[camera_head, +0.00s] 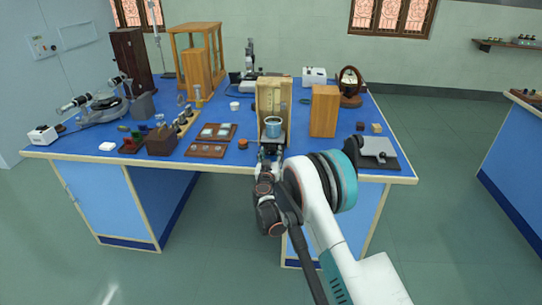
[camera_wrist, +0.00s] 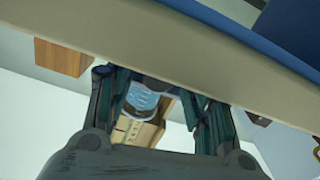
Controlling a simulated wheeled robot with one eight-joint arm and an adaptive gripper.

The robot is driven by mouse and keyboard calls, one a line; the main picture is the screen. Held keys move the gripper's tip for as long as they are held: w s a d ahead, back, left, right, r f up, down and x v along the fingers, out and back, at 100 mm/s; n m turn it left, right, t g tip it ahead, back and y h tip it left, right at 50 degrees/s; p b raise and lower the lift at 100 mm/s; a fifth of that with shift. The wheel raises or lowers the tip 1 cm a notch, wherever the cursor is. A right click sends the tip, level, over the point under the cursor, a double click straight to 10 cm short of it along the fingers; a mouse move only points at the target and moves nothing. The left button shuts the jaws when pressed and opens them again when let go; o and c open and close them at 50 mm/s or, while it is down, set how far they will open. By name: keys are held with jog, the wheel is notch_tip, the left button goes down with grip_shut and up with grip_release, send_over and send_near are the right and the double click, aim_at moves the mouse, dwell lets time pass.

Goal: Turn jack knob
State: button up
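A wooden stand (camera_head: 274,95) with an open front stands near the front edge of the blue-topped bench, with a blue-grey cup (camera_head: 272,127) low in it. My gripper (camera_head: 268,152) is right in front of it at the bench edge. In the wrist view, the fingers of my gripper (camera_wrist: 160,108) are spread apart, with the cup (camera_wrist: 150,98) and the stand (camera_wrist: 138,131) showing beyond the gap. I see nothing clamped between them. A jack knob cannot be made out; my gripper and arm cover the area below the cup.
The bench edge (camera_wrist: 110,45) crosses close to the fingers in the wrist view. A wooden block (camera_head: 324,111) stands right of the stand, and a grey flat device (camera_head: 377,147) lies further right. An orange round piece (camera_head: 243,143) and trays (camera_head: 206,150) lie left.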

jog(key=s, duration=1.2)
jog(key=shift+a, duration=0.2)
jog(key=shift+c, duration=0.6)
jog(key=shift+c, duration=0.8)
jog(key=w+m, duration=0.1)
jog(key=w, duration=0.2)
jog(key=w+m, duration=0.2)
jog(key=w, duration=0.2)
jog(key=w+m, duration=0.1)
jog(key=w, duration=0.3)
jog(key=shift+d+m, duration=0.2)
jog(key=shift+m, duration=0.1)
jog(key=shift+w, duration=0.55)
